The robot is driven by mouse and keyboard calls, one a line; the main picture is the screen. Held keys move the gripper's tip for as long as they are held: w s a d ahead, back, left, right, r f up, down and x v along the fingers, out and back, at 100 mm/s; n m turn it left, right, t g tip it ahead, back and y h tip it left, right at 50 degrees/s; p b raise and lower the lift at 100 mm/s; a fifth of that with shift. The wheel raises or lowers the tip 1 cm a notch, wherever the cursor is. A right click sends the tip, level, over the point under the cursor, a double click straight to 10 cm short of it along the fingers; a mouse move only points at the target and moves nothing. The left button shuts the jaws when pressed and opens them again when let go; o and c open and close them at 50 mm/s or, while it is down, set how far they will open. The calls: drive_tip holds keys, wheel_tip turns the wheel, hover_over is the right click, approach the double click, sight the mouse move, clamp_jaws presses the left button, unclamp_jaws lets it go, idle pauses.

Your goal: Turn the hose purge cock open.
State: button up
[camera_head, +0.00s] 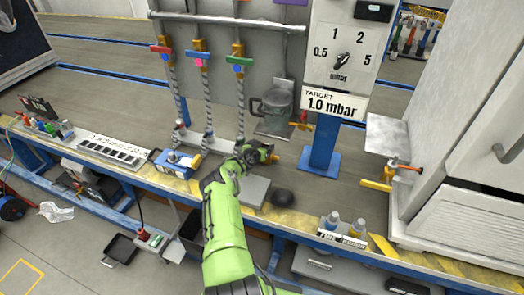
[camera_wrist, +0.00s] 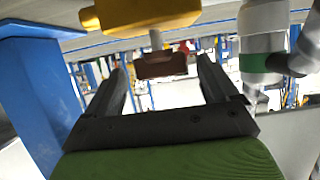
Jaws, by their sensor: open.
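A small cock (camera_head: 300,122) with a yellow body and a red-orange handle sits on the grey panel left of the blue post in the head view. I take it for the hose purge cock, though no label shows. In the wrist view, a yellow body (camera_wrist: 150,14) with a grey stem and a dark red-brown block (camera_wrist: 161,65) hangs at the top. My gripper (camera_wrist: 164,66) is open, and the block appears between its fingertips; I cannot tell whether they reach it. In the head view my gripper (camera_head: 268,153) is below and left of the cock.
A blue post (camera_head: 323,145) stands close right of my gripper. A grey canister (camera_head: 273,105) is above it. Hoses with red (camera_head: 161,49), blue (camera_head: 198,56) and green (camera_head: 239,63) handles hang left. Another yellow-orange cock (camera_head: 400,168) is at the right cabinet.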

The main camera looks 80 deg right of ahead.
drive_tip(key=shift+d+f, duration=0.15)
drive_tip(key=shift+d, duration=0.25)
drive_tip(key=shift+c, duration=0.4)
drive_tip(key=c, duration=1)
